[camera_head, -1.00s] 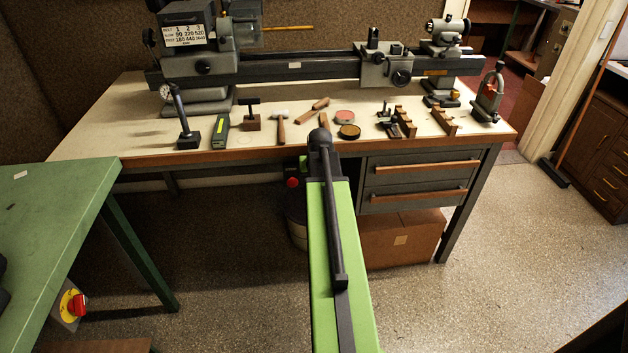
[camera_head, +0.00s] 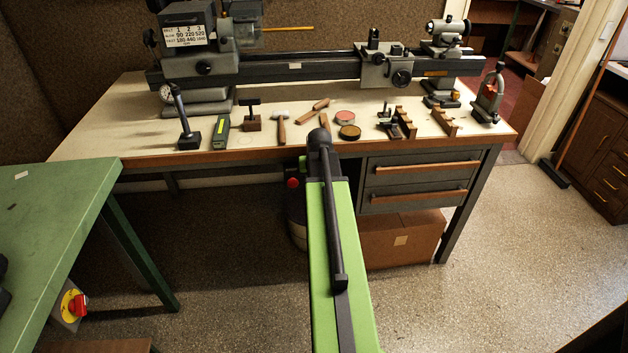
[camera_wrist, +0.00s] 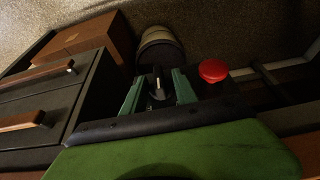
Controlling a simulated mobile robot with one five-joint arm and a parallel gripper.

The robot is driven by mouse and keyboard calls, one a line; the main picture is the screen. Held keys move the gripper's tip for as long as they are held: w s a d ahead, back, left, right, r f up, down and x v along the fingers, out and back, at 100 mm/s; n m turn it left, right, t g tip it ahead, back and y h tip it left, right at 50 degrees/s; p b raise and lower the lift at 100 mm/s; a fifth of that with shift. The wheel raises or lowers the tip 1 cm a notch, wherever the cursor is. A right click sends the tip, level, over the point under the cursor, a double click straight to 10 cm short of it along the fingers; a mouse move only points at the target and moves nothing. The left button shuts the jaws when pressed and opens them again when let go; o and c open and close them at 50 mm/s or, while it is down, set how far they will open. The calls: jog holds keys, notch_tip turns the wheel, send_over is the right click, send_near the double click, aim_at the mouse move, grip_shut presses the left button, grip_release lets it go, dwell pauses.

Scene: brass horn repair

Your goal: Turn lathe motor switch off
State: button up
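In the wrist view, a dark rotary knob with a pale pointer mark (camera_wrist: 157,87) sits on a dark box, apparently the lathe motor switch. My gripper (camera_wrist: 158,78) has its two green fingers on either side of the knob, with gaps showing, so it looks open around it. Whether a finger touches the knob I cannot tell. A red mushroom button (camera_wrist: 213,70) is just right of the fingers; it also shows in the head view (camera_head: 292,182) below the bench edge. My arm hides the knob and gripper in the head view. The lathe (camera_head: 300,66) stands on the bench.
The workbench (camera_head: 110,140) carries hammers, tins and wooden blocks along its front. Its drawers (camera_head: 418,180) are right of my arm, with a cardboard box (camera_head: 400,240) below. A green table (camera_head: 60,200) with a red-and-yellow switch (camera_head: 74,305) stands left. Open floor lies between.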

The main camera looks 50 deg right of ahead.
jog(key=p+v, duration=1.5)
jog(key=v, duration=0.2)
jog(key=shift+r+p, duration=0.15)
jog(key=shift+p, duration=0.15)
jog(key=shift+w, duration=0.1)
jog(key=w+a+n+y, duration=0.1)
jog(key=w+a+n, duration=0.2)
jog(key=w+a, duration=0.8)
jog(key=w+a+n+y, duration=0.1)
jog(key=w+a+n, duration=0.15)
jog(key=a, duration=1.65)
jog(key=s+a+f+n+g, duration=0.1)
jog(key=s+a, duration=0.2)
jog(key=a, duration=0.3)
jog(key=s+a+n+g+y, duration=0.1)
jog(key=s+a+g, duration=0.1)
jog(key=s+a, duration=0.2)
jog(key=a, duration=0.3)
jog(key=shift+a+f+g, duration=0.2)
jog(key=shift+f+g, duration=0.1)
jog(key=shift+f, duration=0.1)
